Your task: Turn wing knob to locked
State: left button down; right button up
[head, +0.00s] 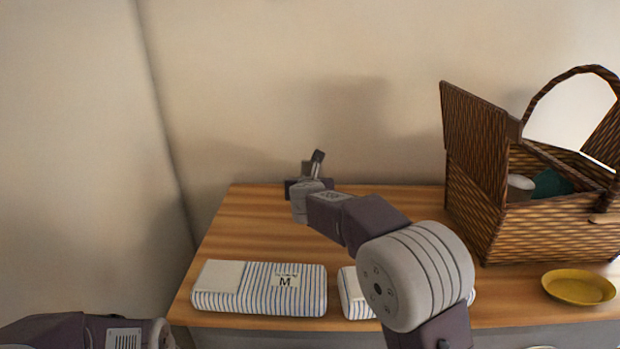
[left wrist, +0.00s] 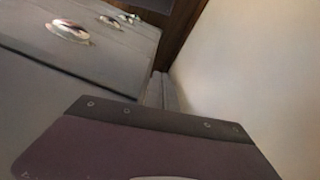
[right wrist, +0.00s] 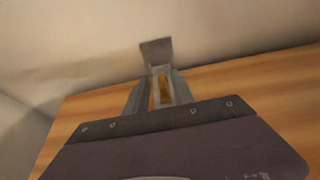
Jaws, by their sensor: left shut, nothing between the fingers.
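My right gripper (right wrist: 160,90) reaches over the back of the wooden tabletop, near the wall. Its fingers stand apart with wood showing between them. A small grey square piece (right wrist: 155,51) shows just beyond the fingertips against the wall; it may be the wing knob, but I cannot tell, nor whether the fingers touch it. In the head view my right gripper (head: 312,170) is small and partly hides this spot. No lock marking is readable. My left gripper (left wrist: 160,92) is shut and empty, low beside a grey drawer front; it is outside the head view.
A wicker basket (head: 555,225) with raised lid stands at right on the table (head: 265,225). A yellow dish (head: 578,287) and a striped folded cloth marked M (head: 260,288) lie near the front edge. Another striped cloth (head: 352,295) is partly behind my right arm. Drawer knobs (left wrist: 68,31) show low down.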

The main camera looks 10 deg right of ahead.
jog(key=x, duration=0.3)
jog(key=shift+w+f, duration=0.1)
jog(key=shift+w, duration=0.25)
jog(key=shift+d+p, duration=0.15)
jog(key=shift+p, duration=0.15)
jog(key=shift+s, duration=0.3)
jog(key=shift+w, duration=0.25)
grip_shut()
pick_arm(q)
jog(key=shift+w+d+r, duration=0.1)
jog(key=shift+d+r, duration=0.05)
jog(key=shift+r, duration=0.25)
